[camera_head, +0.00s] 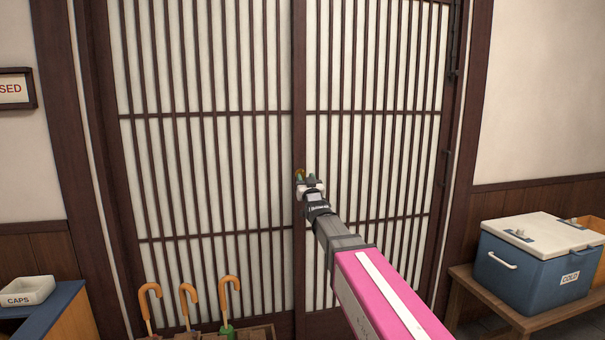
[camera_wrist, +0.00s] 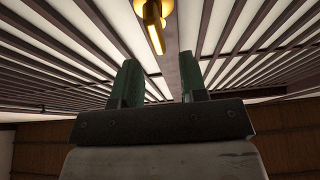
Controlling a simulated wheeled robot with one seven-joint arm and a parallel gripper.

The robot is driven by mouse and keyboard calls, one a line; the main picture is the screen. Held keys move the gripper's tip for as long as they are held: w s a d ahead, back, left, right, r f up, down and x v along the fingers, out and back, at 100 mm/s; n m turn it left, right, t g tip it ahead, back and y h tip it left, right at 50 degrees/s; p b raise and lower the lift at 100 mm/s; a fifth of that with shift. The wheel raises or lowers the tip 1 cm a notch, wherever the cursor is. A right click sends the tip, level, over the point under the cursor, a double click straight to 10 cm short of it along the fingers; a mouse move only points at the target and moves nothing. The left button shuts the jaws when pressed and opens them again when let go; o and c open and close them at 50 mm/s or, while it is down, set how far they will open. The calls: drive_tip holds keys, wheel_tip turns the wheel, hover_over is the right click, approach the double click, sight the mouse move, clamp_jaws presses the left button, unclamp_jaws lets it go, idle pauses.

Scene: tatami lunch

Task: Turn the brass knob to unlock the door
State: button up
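The door (camera_head: 210,150) is a large wooden lattice with pale panels and a dark middle stile. The brass knob (camera_wrist: 154,24) shows at the top of the wrist view, a round golden base with a bright bar, on the dark stile. In the head view only a small bit of it shows, just above my gripper (camera_head: 306,179). In the wrist view my gripper (camera_wrist: 162,82) is open, its two green fingers apart with nothing between them. The knob lies beyond the fingertips, toward the left finger. I cannot tell the exact gap in depth.
Several orange-handled umbrellas (camera_head: 189,293) stand at the door's lower left. A white tray marked CAPS (camera_head: 27,291) sits on a blue-topped counter at the left. A blue cooler (camera_head: 532,270) stands on a wooden bench (camera_head: 462,274) at the right. A sign (camera_head: 15,90) hangs on the left wall.

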sight(303, 173)
drive_tip(key=x, duration=0.5)
drive_tip(key=shift+w, duration=0.1)
clamp_jaws()
